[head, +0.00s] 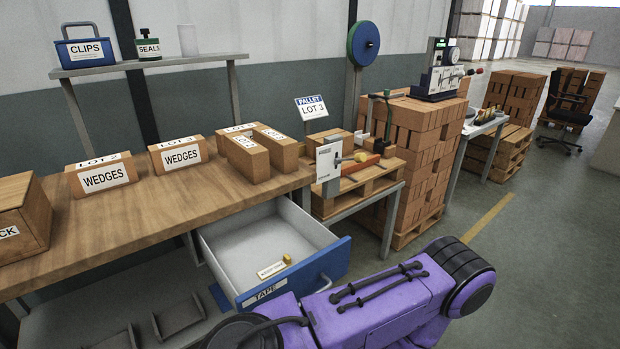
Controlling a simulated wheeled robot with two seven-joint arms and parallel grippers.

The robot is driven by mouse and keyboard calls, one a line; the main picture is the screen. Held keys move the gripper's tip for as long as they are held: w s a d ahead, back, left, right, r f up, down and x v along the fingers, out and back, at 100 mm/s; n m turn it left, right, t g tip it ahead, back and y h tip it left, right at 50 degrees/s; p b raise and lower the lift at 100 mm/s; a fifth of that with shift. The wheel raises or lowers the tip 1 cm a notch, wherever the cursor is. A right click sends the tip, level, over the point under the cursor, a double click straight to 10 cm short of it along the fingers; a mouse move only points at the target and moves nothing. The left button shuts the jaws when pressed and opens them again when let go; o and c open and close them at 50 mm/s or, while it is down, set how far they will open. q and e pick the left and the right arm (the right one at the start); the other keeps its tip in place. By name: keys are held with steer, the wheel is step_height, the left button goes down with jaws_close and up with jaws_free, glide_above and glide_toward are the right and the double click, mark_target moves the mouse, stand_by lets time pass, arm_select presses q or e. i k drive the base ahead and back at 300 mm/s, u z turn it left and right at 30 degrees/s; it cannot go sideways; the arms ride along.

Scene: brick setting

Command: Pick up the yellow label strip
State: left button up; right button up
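A small strip (271,270) with a pale face and dark print lies in the open drawer, near its front. A small yellow piece (287,260) shows at its right end; I cannot tell whether the two are one thing. The drawer (225,235) is pale grey inside, with a blue front (335,262) marked TAPE. It is pulled out from under the wooden bench. A purple arm of mine crosses the bottom of the head view, in front of the drawer. No fingertips of either gripper show. Nothing is seen touching the strip.
The wooden bench (140,215) holds several cardboard boxes, some marked WEDGES (180,154). A shelf (150,64) above carries a CLIPS box (86,50). Brick stacks (415,170) stand on pallets to the right. The floor (540,260) at the right is clear.

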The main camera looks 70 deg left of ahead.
mark_target(264, 274)
steer(key=i, duration=1.2)
steer(key=u, duration=2.4)
